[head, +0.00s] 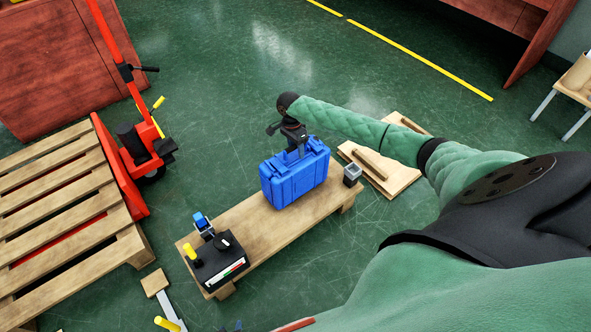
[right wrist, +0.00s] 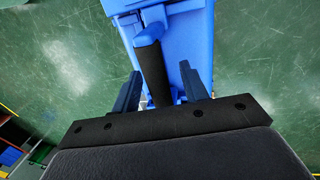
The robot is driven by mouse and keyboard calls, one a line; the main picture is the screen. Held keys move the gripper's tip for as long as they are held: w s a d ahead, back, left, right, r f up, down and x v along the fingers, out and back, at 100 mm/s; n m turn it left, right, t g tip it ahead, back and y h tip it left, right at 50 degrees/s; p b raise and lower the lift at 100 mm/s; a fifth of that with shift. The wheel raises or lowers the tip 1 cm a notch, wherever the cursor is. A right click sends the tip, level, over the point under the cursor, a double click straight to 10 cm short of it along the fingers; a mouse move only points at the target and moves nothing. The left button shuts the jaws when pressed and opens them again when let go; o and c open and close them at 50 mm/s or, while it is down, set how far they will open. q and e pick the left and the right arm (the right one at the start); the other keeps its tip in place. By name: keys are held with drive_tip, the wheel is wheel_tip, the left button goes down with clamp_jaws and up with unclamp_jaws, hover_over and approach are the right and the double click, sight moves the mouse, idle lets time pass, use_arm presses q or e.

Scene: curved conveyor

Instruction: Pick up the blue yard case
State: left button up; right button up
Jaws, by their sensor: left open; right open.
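The blue yard case (head: 296,179) stands upright on a low wooden bench (head: 253,222). It also fills the top middle of the right wrist view (right wrist: 185,40). My right gripper (head: 298,150) is directly above the case, pointing down at its handle. In the right wrist view its two dark blue fingers (right wrist: 160,92) are apart, on either side of the black handle bar (right wrist: 154,72). A gap shows beside the bar, so it is not gripped. A small dark tip at the bottom edge of the head view looks like my left gripper (head: 238,326), mostly cut off and away from the case.
Wooden boards (head: 384,165) lie behind. A pallet (head: 70,210) and red pallet jack (head: 120,170) stand left.

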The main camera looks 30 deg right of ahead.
drive_tip(key=shift+s+f, duration=0.1)
drive_tip(key=shift+f, duration=0.35)
clamp_jaws()
idle(1.0)
drive_tip(key=shift+r, duration=0.1)
